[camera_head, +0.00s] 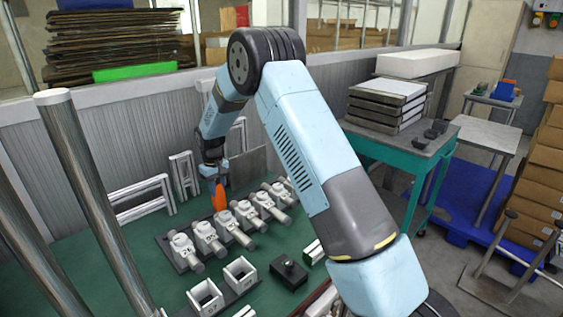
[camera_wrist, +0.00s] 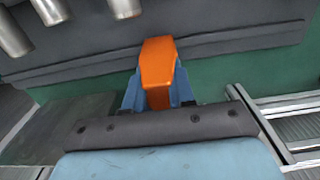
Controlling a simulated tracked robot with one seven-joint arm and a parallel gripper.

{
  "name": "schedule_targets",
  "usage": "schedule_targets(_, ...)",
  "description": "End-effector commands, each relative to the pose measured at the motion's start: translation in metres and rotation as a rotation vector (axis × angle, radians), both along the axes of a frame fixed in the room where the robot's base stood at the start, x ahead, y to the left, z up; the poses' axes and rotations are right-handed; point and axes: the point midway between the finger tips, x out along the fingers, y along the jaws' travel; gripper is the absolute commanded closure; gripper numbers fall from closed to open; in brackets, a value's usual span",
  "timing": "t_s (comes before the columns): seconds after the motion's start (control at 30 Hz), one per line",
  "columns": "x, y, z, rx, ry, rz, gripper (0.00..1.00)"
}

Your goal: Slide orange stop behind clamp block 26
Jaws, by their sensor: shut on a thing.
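My gripper (camera_head: 212,172) is shut on the orange stop (camera_head: 219,196), which hangs down from it behind the row of clamp blocks. In the wrist view the stop (camera_wrist: 158,62) sits between the blue fingers and points toward a dark base strip (camera_wrist: 230,42). Several white clamp blocks with metal cylinders stand in a slanting row on that base, among them a left-end block (camera_head: 182,246) and a middle block (camera_head: 229,224). Their numbers are too small to read, so I cannot tell which is 26. I cannot tell whether the stop touches the base.
White open frames (camera_head: 140,198) stand at the left by the grey wall. Square white holders (camera_head: 205,297) and a black block (camera_head: 289,272) lie in front on the green table. A grey plate (camera_head: 246,166) stands behind my gripper. My arm hides part of the right side.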

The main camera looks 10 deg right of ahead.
Motion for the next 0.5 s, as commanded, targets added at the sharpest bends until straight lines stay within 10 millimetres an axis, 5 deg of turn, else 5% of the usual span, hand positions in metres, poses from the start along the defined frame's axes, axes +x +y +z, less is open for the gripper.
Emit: schedule_targets(0.5,-0.016,0.031,0.002,0.002,-0.003,0.001,1.00)
